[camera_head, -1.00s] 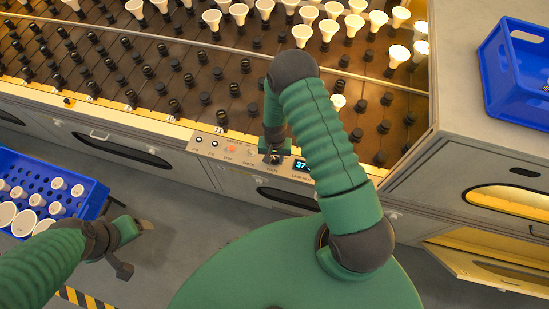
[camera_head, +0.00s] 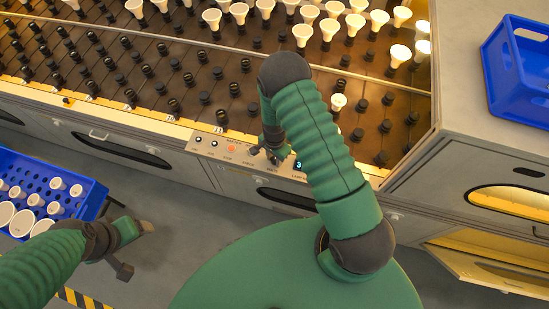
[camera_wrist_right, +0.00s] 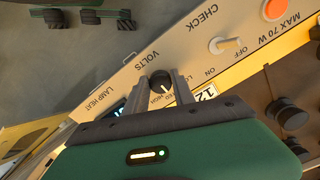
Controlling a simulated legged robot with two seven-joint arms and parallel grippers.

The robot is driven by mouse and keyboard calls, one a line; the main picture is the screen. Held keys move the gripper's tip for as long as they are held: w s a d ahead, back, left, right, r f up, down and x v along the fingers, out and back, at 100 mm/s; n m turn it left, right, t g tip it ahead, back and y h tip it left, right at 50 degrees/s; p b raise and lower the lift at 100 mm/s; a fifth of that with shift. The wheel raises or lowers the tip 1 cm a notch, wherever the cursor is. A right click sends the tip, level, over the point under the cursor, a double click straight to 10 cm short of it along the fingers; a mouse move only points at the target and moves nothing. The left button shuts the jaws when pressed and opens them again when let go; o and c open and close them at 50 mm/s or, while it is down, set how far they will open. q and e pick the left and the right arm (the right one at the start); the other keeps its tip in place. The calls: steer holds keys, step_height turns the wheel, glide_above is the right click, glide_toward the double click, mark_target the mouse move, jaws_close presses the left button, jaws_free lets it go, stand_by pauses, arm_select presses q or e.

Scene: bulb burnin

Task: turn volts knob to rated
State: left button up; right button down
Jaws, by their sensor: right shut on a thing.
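The volts knob (camera_wrist_right: 160,81) is black and round with a white mark, in the right wrist view below the printed word VOLTS. My right gripper (camera_wrist_right: 160,88) is shut on it, one finger on each side. The white mark faces the lower right of that view; the scale words beside the knob are partly covered by the fingers. In the head view my right gripper (camera_head: 272,154) is at the control panel (camera_head: 216,150). My left gripper (camera_head: 136,249) is open and empty above the floor.
A toggle switch (camera_wrist_right: 228,46) marked CHECK sits near the knob. The rack (camera_head: 120,60) behind the panel holds sockets and several bulbs, some lit. A blue crate (camera_head: 97,200) of bulbs stands left, another blue crate (camera_head: 495,85) right.

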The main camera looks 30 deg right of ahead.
mark_target(274, 159)
steer(key=shift+w+m, duration=0.15)
steer(key=shift+m, duration=0.15)
steer(key=c, duration=1.1)
jaws_free()
steer(key=shift+o, duration=0.2)
step_height(274, 159, up, 17)
steer(key=shift+f, duration=0.1)
steer(key=s+a+r+n+t, duration=0.2)
steer(key=s+a+r+n, duration=0.5)
steer(key=n, duration=0.8)
step_height(274, 159, up, 3)
steer(key=s, duration=0.2)
steer(key=shift+s+a+t, duration=0.3)
steer(key=shift+s+a, duration=0.05)
